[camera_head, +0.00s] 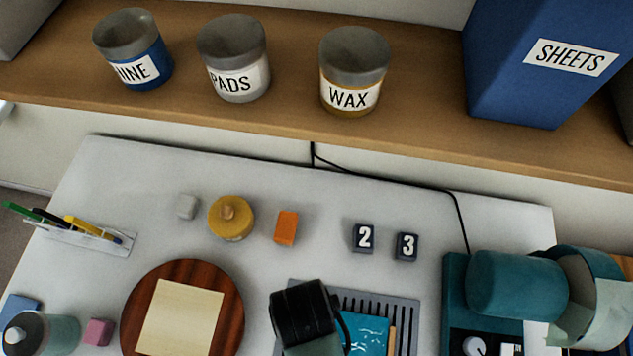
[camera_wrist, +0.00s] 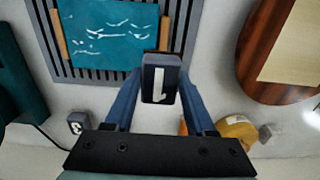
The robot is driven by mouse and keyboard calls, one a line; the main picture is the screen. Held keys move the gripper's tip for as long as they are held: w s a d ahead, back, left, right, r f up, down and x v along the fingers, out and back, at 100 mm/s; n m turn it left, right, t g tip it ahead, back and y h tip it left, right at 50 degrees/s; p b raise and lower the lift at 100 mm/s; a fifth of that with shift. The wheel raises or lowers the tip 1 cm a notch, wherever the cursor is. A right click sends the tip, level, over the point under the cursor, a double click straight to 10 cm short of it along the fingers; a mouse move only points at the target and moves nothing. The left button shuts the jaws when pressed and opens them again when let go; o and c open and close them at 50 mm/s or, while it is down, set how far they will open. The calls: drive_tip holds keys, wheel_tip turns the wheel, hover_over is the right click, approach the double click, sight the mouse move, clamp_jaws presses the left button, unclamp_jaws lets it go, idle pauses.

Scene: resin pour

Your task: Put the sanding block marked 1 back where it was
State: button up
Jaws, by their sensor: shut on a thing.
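The sanding block marked 1 (camera_wrist: 159,72) is dark grey with a white label. In the wrist view it sits between the two blue fingers of my gripper (camera_wrist: 160,92), which is shut on it. The block appears just in front of the slotted grey rack; its height above the table is hard to tell. In the head view my wrist (camera_head: 305,315) covers the rack's left part and hides the held block. Dark blocks marked 2 (camera_head: 363,237) and 3 (camera_head: 406,246) stand side by side on the table, with bare table to the left of 2.
A teal panel (camera_head: 362,335) lies on the slotted rack (camera_head: 385,299). An orange block (camera_head: 286,227), a yellow pot (camera_head: 231,218) and a small grey cube (camera_head: 187,206) line the table's back. A round wooden board (camera_head: 133,322) is left, a teal machine (camera_head: 515,285) right.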

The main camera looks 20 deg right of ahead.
drive_tip(key=p, duration=0.3)
hover_over(322, 242)
wheel_tip(322, 242, down, 2)
drive_tip(key=shift+s+f, duration=0.15)
drive_tip(key=shift+f, duration=0.1)
wheel_tip(322, 242, down, 3)
drive_tip(key=shift+f+p, duration=0.2)
drive_tip(key=shift+p, duration=0.25)
drive_tip(key=shift+d+f, duration=0.1)
drive_tip(key=shift+f, duration=0.5)
drive_tip(key=o, duration=1.3)
drive_tip(key=shift+f, duration=0.1)
drive_tip(key=shift+r, duration=3.9)
